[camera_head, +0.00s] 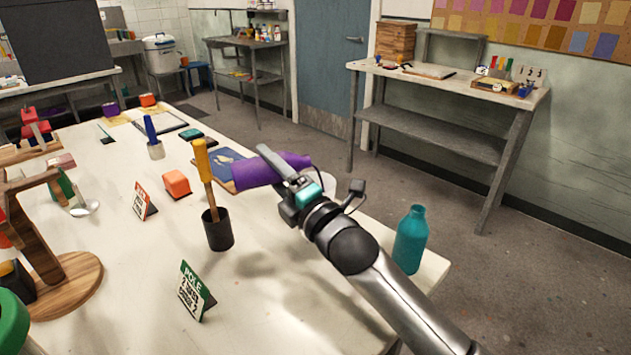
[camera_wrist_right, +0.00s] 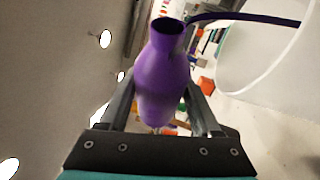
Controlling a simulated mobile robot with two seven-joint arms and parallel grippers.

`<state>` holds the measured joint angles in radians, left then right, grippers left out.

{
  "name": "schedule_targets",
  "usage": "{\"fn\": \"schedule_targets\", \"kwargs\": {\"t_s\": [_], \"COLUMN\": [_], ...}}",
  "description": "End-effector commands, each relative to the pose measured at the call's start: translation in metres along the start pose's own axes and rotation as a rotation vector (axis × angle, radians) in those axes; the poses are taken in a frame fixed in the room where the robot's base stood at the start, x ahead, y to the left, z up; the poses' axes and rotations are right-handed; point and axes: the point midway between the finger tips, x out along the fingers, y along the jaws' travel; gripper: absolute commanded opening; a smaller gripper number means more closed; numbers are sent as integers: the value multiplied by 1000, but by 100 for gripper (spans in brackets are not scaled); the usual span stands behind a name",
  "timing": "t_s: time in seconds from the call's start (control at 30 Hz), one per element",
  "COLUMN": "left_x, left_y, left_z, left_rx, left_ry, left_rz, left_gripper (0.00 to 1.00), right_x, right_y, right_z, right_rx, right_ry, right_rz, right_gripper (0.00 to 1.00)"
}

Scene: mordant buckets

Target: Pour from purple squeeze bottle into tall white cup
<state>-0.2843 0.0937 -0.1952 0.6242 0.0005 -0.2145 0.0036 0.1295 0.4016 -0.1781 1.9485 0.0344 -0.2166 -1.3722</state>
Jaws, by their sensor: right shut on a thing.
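The purple squeeze bottle (camera_head: 262,172) lies tipped nearly on its side above the table. My right gripper (camera_head: 290,180) is shut on it. In the right wrist view the bottle (camera_wrist_right: 163,75) sits between the fingers, its dark open mouth facing the camera. A thin dark purple strand, looking like poured liquid, curves from beside the mouth towards the tall white cup (camera_wrist_right: 236,78), whose large round opening fills the upper right. In the head view only a pale part of the cup (camera_head: 345,184) seems to show behind my wrist; its inside is hidden. My left gripper is not in view.
A teal bottle (camera_head: 411,240) stands near the table's right edge beside my forearm. A black cup (camera_head: 217,232) holding a yellow-handled tool, a green sign (camera_head: 194,291) and an orange block (camera_head: 176,183) stand left of my gripper. The table's front middle is clear.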

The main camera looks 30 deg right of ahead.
Motion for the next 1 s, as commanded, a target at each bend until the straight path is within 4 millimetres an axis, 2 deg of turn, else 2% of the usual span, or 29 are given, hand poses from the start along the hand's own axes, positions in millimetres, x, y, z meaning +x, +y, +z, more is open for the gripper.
{"fn": "schedule_targets", "kwargs": {"t_s": [1.0], "left_x": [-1], "left_y": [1], "left_z": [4], "left_rx": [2], "left_ry": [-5], "left_rz": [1], "left_gripper": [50], "right_x": [1], "right_y": [4], "right_z": [1], "right_rx": [44], "right_ry": [-13], "right_rz": [19], "right_gripper": [0]}}
